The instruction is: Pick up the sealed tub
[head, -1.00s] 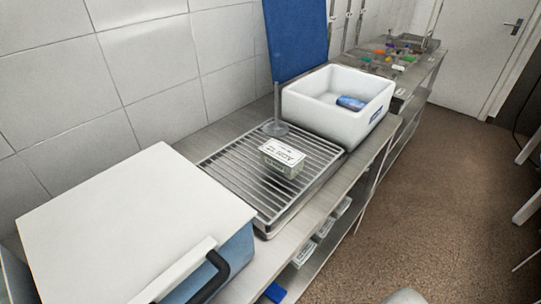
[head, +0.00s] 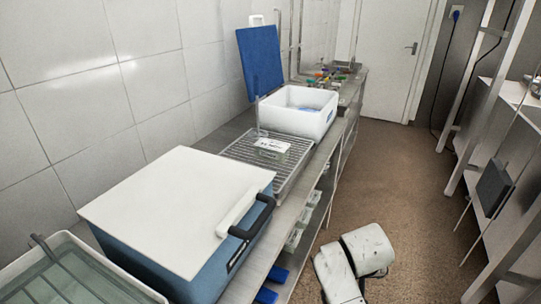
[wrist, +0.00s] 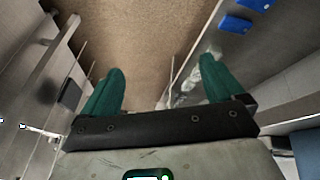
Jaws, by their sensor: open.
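The sealed tub (head: 271,146) is a small, pale, clear-sided box with a white label with dark print on top. The brown floor lies beyond the fingers. The gripper is away from the tub, which I cannot make out in the wrist view. In the head view only a white part of my arm shows at the bottom, over the floor beside the counter.
A white bin (head: 318,121) stands behind the rack, a blue board (head: 259,62) by the wall. Shelving (head: 500,190) lines the right; the aisle floor (head: 392,185) is open.

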